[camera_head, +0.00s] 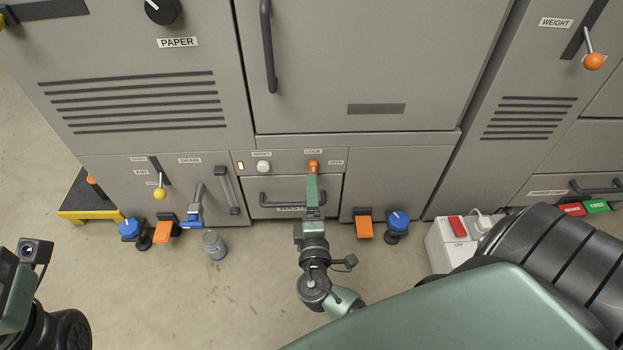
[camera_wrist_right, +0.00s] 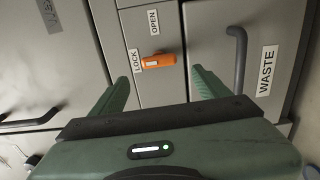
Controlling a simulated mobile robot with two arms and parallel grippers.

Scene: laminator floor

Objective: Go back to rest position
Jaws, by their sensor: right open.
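My right gripper (camera_head: 313,188) reaches in at the front of the machine, just below the orange lock lever (camera_head: 313,167). In the right wrist view its two green fingers (camera_wrist_right: 164,86) stand apart with nothing between them. The lever (camera_wrist_right: 158,61) shows beyond the fingertips, apart from them, next to the LOCK and OPEN labels. Part of my left arm (camera_head: 50,325) shows at the lower left edge; its fingers are out of the picture.
The waste drawer handle (camera_head: 277,198) is close to my right gripper. A grey canister (camera_head: 214,245) stands on the floor to the left. Orange pedals (camera_head: 364,227) and blue knobs (camera_head: 398,221) stick out low. A white switch box (camera_head: 440,246) stands at right. Open floor lies in front.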

